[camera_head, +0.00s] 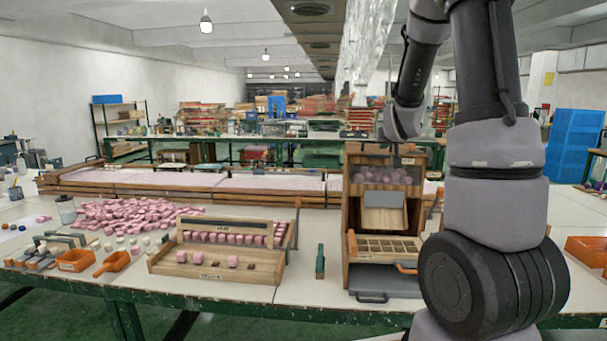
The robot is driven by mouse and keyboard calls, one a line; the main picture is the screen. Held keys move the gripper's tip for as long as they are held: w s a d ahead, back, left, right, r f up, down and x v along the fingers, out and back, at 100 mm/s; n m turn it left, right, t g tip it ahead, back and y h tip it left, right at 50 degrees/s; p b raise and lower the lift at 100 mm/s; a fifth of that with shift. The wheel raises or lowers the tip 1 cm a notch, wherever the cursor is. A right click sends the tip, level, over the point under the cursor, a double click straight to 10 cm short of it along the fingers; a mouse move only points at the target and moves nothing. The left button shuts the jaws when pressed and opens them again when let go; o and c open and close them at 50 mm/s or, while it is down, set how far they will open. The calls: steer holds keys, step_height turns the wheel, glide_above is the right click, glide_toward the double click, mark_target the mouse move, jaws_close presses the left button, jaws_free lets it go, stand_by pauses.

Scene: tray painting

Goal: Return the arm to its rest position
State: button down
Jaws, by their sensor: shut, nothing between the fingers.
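My arm rises on the right side of the head view and bends over, its wrist pointing down above the wooden dispenser. My gripper (397,154) is small and dark below the wrist, in front of the dispenser's upper part. It is shut with nothing held. The wooden dispenser (351,205) stands upright on the table, with pink pieces (383,175) behind its upper window. Whether the gripper touches the dispenser I cannot tell.
A compartmented wooden tray (385,247) sits at the dispenser's foot. Left are a wooden rack (190,257) with pink blocks, a pink heap (130,214) and orange scoops (113,263). An orange bin (588,250) is at far right. A long wooden trough (200,194) runs behind.

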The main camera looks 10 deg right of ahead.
steer(key=s+a+r+g+y, duration=0.1)
steer(key=s+a, duration=0.4)
steer(key=s, duration=0.6)
steer(key=s+a+r+g+y, duration=0.2)
steer(key=s+a+r, duration=0.2)
steer(key=s, duration=0.7)
steer(key=s+a+r+g+y, duration=0.2)
steer(key=s+a+r, duration=0.1)
steer(key=s+a, duration=0.5)
steer(key=s, duration=0.2)
steer(key=shift+s+a+r+m+y, duration=0.15)
steer(key=shift+s+m+y, duration=0.15)
steer(key=shift+s, duration=0.1)
